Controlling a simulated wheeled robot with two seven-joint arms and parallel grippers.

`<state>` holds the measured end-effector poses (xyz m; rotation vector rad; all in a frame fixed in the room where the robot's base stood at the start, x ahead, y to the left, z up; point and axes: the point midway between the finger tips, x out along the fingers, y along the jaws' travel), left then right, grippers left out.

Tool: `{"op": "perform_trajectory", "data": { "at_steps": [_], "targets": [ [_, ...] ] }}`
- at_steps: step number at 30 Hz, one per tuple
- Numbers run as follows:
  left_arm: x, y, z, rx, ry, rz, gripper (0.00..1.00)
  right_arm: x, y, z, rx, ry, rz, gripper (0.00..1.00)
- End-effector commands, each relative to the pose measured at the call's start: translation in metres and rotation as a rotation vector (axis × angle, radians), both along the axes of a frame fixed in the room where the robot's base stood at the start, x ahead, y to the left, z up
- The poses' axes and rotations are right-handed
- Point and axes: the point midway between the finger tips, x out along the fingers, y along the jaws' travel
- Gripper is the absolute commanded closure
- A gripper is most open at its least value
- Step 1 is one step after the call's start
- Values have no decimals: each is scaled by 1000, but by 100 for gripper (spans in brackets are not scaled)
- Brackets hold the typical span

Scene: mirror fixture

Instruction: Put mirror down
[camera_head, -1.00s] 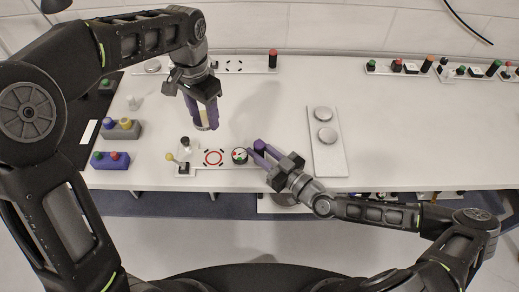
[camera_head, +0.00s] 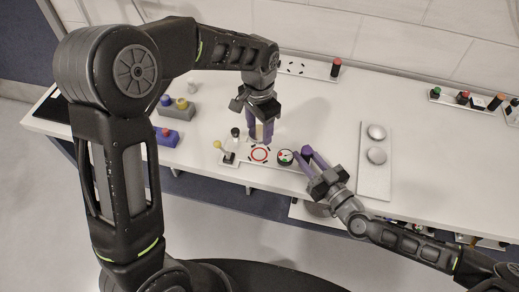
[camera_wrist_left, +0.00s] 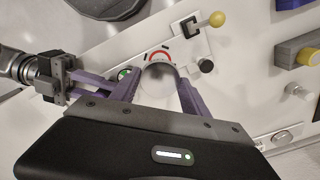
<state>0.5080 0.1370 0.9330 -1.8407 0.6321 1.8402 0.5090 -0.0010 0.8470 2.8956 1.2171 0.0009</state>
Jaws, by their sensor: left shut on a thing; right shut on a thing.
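The mirror shows as a pale piece (camera_head: 259,130) between the purple fingers of my left gripper (camera_head: 261,136). In the left wrist view it is a grey rounded face (camera_wrist_left: 160,88) between the fingers (camera_wrist_left: 157,96). My left gripper is shut on it, just above and behind the red ring (camera_head: 259,154) on the white fixture plate (camera_head: 238,169). Whether the mirror touches the plate I cannot tell. My right gripper (camera_head: 302,155) is shut at the round dial (camera_head: 285,157) with green and red marks, right of the ring. Its fingers partly hide the dial.
A yellow-knobbed lever (camera_head: 228,157) and a black knob (camera_head: 235,132) stand left of the ring. Button boxes (camera_head: 167,137) are further left.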

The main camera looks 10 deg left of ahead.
Motion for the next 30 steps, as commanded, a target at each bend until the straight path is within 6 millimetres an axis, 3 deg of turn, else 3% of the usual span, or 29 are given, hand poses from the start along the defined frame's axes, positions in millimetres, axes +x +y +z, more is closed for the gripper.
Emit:
{"op": "perform_trajectory", "data": {
  "at_steps": [6,9,20,27,30],
  "targets": [
    [-1,0,-40,2,4,0,91,0,0,0,-1,-1,0,100],
    [-1,0,-50,0,2,0,91,0,0,0,0,0,0,100],
    [0,0,-55,1,1,0,91,0,0,0,0,0,0,100],
    [-1,0,-85,1,2,0,91,0,0,0,0,0,0,100],
    [0,0,-90,1,1,0,91,0,0,0,0,0,0,100]
  ]
}}
